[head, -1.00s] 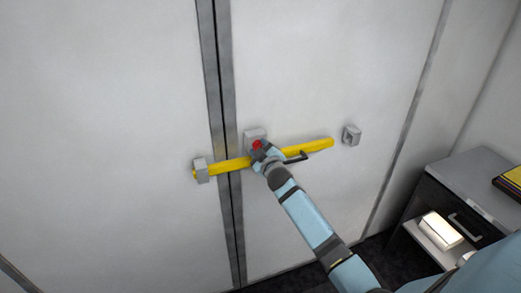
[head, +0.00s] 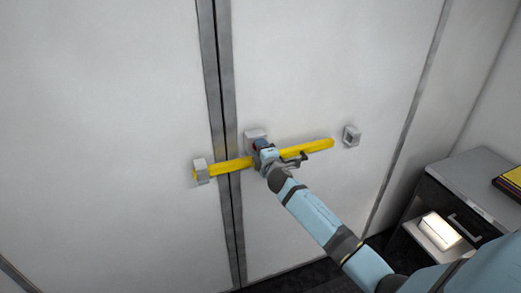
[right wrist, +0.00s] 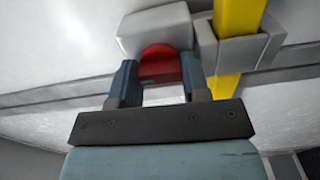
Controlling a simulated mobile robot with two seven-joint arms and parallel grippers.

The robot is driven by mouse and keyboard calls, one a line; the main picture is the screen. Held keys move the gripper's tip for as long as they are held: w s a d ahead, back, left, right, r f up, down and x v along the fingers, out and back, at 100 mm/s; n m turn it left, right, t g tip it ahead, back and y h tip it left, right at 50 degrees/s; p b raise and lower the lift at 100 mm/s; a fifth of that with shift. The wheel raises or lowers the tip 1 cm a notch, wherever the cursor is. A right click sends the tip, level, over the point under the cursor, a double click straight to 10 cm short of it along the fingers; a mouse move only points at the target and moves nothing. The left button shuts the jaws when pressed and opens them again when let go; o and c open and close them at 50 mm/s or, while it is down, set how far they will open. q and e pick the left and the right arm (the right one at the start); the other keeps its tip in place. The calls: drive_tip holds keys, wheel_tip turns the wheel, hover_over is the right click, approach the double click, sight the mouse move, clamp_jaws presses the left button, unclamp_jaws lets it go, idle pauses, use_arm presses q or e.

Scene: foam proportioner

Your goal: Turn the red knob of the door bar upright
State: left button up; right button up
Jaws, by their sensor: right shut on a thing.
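The yellow door bar (head: 312,147) lies across the seam of two white doors, its right end slightly higher than its left. The red knob (head: 254,146) sits at a grey block (head: 255,134) just right of the seam and is mostly hidden by my right gripper (head: 259,147). In the right wrist view, the gripper's two fingers (right wrist: 158,75) stand on either side of the red knob (right wrist: 160,66) and are shut on it. The bar (right wrist: 238,18) passes through a grey bracket beside the knob. My left gripper is out of view.
A grey bracket (head: 201,170) holds the bar's left end. Another grey bracket (head: 351,136) stands empty, right of the bar's right end. A dark cabinet (head: 470,175) with a lit white shelf item (head: 440,231) stands at the right.

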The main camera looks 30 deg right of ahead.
drive_tip(key=shift+n, duration=0.3)
idle(0.4)
drive_tip(key=o, duration=0.9)
drive_tip(key=shift+s, duration=0.1)
drive_tip(key=shift+b+v, duration=1.2)
drive_tip(key=shift+v, duration=5.65)
